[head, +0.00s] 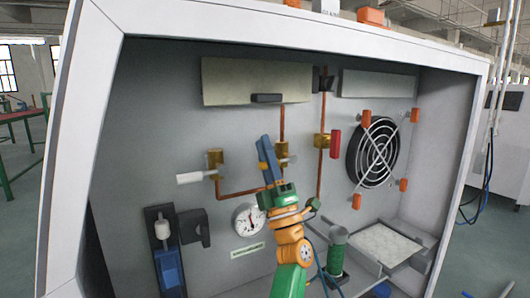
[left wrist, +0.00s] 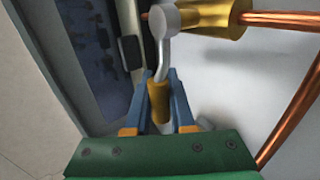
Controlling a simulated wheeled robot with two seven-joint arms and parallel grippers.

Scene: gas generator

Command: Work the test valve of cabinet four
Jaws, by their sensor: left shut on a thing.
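My left gripper (head: 264,150) reaches into the open cabinet (head: 150,110), in front of the middle brass valve (head: 281,150) on a copper pipe. In the left wrist view, its blue fingers (left wrist: 160,108) are shut on the yellow grip of a pale grey lever (left wrist: 163,62). The lever joins a brass valve body (left wrist: 210,18). In the head view the fingers hide most of the lever. Small blue bits (head: 383,290) at the bottom edge may be part of my right gripper, but too little shows to tell.
A brass valve with a white handle (head: 196,177) is to the left and one with a red handle (head: 336,142) to the right. A gauge (head: 248,219), a fan (head: 374,152), a green cylinder (head: 336,250) and a black-and-blue device (head: 165,250) are also inside. The cabinet walls bound the reach.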

